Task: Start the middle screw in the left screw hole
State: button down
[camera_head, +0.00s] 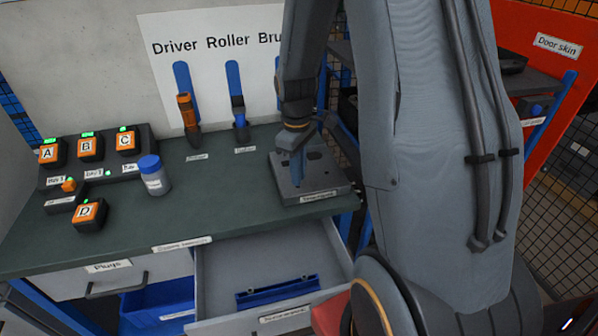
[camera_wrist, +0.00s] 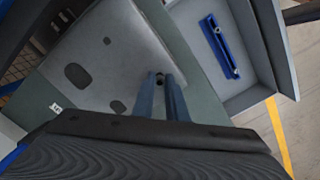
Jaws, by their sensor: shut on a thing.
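My gripper (camera_head: 298,172) points down over the grey plate (camera_head: 318,184) at the right of the bench. In the wrist view its blue fingers (camera_wrist: 161,95) are shut on a small dark thing (camera_wrist: 159,76), most likely the screw. Its tip is largely hidden, so I cannot tell whether it is in a hole or just above the plate. The plate also shows in the wrist view (camera_wrist: 125,60), with several dark openings. The blue screw rack (camera_head: 277,291) lies in the open drawer; in the wrist view the rack (camera_wrist: 220,47) has small pale pieces near its two ends.
The open drawer (camera_head: 225,262) juts out below the bench (camera_head: 215,205). A blue-capped bottle (camera_head: 154,178), orange lettered blocks (camera_head: 87,147) and a charger base stand at left. A driver (camera_head: 188,112) and a roller (camera_head: 239,120) hang behind. The bench middle is clear.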

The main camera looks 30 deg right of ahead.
jog(key=c, duration=1.7)
grip_release()
jog(key=shift+r, duration=0.1)
jog(key=shift+w+r+b, duration=0.1)
jog(key=shift+r+b, duration=0.85)
jog(key=shift+r, duration=2.9)
